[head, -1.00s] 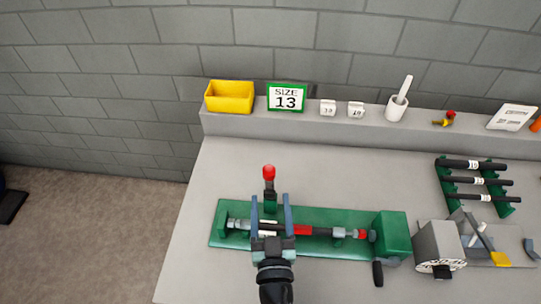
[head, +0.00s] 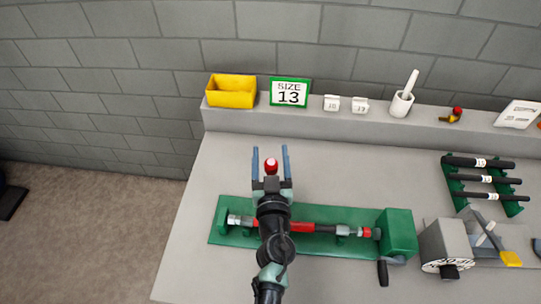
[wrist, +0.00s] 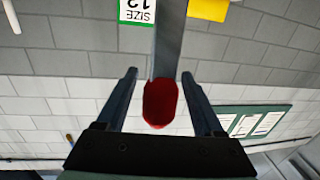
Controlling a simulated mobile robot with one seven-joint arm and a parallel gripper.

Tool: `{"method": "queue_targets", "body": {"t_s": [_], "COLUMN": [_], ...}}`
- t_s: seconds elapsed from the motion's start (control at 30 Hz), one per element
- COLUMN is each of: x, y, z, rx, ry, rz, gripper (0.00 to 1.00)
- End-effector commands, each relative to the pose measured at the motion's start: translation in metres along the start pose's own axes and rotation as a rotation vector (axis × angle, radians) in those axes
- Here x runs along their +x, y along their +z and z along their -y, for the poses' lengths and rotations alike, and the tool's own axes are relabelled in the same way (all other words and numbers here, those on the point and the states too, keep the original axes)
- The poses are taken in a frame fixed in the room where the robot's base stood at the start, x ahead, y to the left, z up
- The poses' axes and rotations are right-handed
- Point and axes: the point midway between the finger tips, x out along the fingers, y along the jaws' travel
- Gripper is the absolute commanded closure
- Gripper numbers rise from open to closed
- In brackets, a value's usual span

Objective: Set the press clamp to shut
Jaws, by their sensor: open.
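The press clamp's red knob (head: 271,165) shows between the two fingers of my gripper (head: 270,150) in the head view. The knob also shows in the wrist view (wrist: 160,103), with a gap to each finger. My gripper is open. The green press base (head: 220,238) lies on the bench below, with a red and dark rod (head: 300,227) along it. My arm hides the clamp's lower part and the middle of the base, so I cannot tell how the lever meets the rod.
A green block (head: 398,230) with a dark handle (head: 383,273) stands at the base's right end. A grey machine (head: 445,243) and a rack of dark rods (head: 455,190) stand farther right.

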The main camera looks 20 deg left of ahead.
Motion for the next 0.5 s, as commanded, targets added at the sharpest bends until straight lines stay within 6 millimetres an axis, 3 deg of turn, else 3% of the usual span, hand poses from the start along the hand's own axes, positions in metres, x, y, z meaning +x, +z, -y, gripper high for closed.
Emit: {"method": "queue_targets", "body": {"t_s": [0.1, 0.4, 0.5], "x": [-0.0001, -0.0003, -0.0003], "y": [-0.0002, -0.0003, -0.0003], "z": [0.0001, -0.0001, -0.0001], "rx": [0.0, 0.0, 0.0], "ry": [0.0, 0.0, 0.0], "rz": [0.0, -0.001, -0.001], "gripper": [0.33, 0.87, 1.0]}}
